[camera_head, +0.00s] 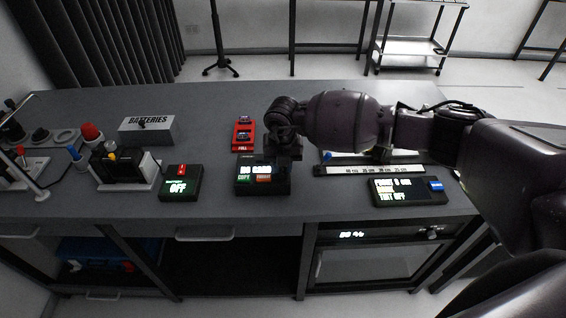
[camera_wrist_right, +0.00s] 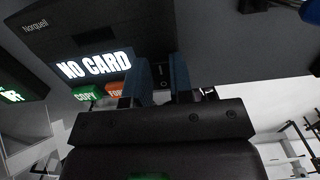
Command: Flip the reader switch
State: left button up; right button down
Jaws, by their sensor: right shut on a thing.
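The reader (camera_head: 262,188) is a black box near the front middle of the counter, with a lit screen and green COPY and orange FORMAT buttons. In the right wrist view the reader (camera_wrist_right: 95,35) shows "NO CARD" on its screen. My right gripper (camera_head: 290,158) reaches down at the reader's rear right corner. In the wrist view its blue fingers (camera_wrist_right: 160,80) stand either side of a small dark part with a pale mark, which looks like the reader switch (camera_wrist_right: 162,72). The fingers hide most of it, and I cannot tell its position. My left gripper is not in view.
An "OFF" box (camera_head: 180,184) stands left of the reader. A red tray (camera_head: 243,134) lies behind it, with a grey BATTERIES box (camera_head: 146,130) farther left. A ruler strip (camera_head: 368,170) and a black display box (camera_head: 408,191) are on the right.

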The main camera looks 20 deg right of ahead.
jog(key=shift+s+a+r+t+h, duration=0.1)
jog(key=shift+s+t+h, duration=0.15)
jog(key=shift+t, duration=0.6)
jog(key=shift+s+r+t+h, duration=0.15)
jog(key=shift+t+h, duration=0.1)
jog(key=shift+t, duration=0.6)
jog(key=c, duration=1.3)
grip_release()
jog(key=v, duration=1)
jog(key=shift+s+r, duration=0.15)
jog(key=shift+r, duration=0.2)
